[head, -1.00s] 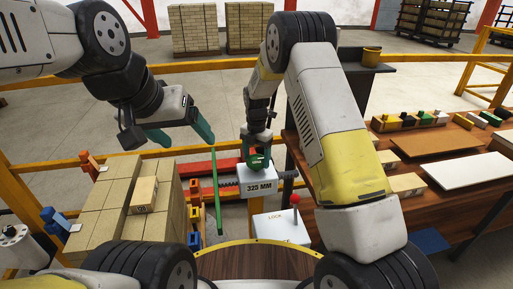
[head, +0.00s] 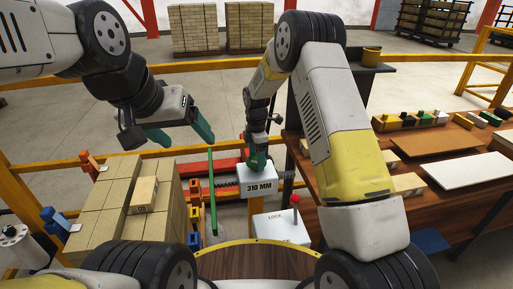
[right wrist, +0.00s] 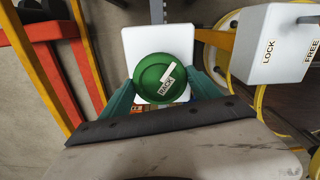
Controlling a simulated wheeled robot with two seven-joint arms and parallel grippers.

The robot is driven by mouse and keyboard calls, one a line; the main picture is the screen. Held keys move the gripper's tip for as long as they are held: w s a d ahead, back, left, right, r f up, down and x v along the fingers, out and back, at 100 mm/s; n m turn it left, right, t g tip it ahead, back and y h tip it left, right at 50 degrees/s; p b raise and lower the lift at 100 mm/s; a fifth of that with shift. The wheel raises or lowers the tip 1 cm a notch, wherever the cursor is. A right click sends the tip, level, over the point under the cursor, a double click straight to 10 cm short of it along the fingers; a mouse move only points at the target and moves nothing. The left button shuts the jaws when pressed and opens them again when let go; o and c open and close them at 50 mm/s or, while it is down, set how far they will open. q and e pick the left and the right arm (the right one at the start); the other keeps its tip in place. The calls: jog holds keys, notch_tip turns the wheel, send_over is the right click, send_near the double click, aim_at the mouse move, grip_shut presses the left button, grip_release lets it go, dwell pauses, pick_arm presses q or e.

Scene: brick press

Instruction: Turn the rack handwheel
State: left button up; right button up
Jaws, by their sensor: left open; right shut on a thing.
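In the head view my right gripper (head: 257,158) hides most of the wheel, just above a white box (head: 257,175) whose display reads 310 MM. My left gripper (head: 182,130) is open and empty, raised above the far side of the stacked bricks.
A white LOCK/FREE box (head: 280,230) with a red-knobbed lever (head: 295,200) stands close in front of the wheel. Beside the wheel are a slim green post (head: 212,190) and a red rail. Tan bricks (head: 108,200) are stacked at left. A brown bench (head: 460,215) fills the right.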

jog(key=m, duration=1.2)
jog(key=shift+m, duration=0.4)
jog(key=m, duration=1.3)
jog(key=shift+m, duration=0.3)
jog(key=m, duration=0.6)
jog(key=shift+w, duration=0.1)
jog(key=m, duration=0.6)
jog(key=shift+m, duration=0.4)
jog(key=m, duration=1.1)
jog(key=shift+m, duration=0.4)
